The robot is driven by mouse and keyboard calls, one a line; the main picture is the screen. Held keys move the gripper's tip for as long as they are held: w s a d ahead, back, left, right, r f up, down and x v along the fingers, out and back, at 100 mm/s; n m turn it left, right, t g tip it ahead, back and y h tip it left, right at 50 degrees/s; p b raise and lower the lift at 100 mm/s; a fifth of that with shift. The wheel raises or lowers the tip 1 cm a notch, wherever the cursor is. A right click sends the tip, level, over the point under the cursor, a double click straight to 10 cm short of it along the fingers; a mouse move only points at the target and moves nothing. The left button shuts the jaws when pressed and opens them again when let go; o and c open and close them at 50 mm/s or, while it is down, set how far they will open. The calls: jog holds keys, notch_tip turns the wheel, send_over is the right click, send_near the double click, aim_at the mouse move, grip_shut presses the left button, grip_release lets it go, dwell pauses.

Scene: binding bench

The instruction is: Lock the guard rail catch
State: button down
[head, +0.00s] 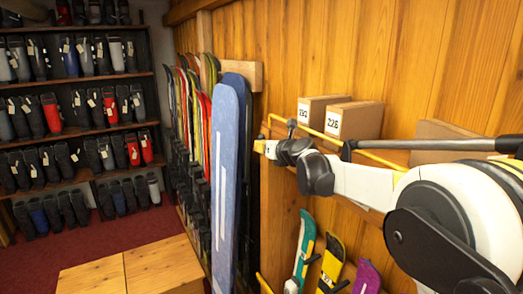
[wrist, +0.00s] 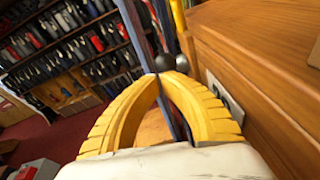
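The yellow guard rail (head: 375,157) runs along the front of the wooden shelf at right in the head view. In the wrist view, a yellow bar (wrist: 178,14) rises at the top. Two dark round knobs, one at the bar's foot (wrist: 182,63) and one to its left (wrist: 165,62), appear to belong to the catch; its locked state cannot be told. A grey knob (head: 291,124) shows by the rail in the head view. My gripper (wrist: 161,76) has yellow ribbed fingers whose tips meet just short of the knobs. Nothing shows between the tips; contact with the knobs is unclear.
Boxes (head: 352,120) stand on the shelf behind the rail. Upright skis (head: 226,185) lean left of the shelf, and snowboards (head: 305,245) stand below it. Boot racks (head: 75,110) line the far left. A wooden bench (head: 130,268) sits on the red floor.

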jog(key=shift+w+a+r, duration=0.15)
jog(key=shift+w+r, duration=0.1)
jog(key=shift+r, duration=0.35)
jog(key=shift+w+a+r, duration=0.15)
jog(key=shift+w+r, duration=0.1)
jog(key=shift+r, duration=0.45)
dwell(1.0)
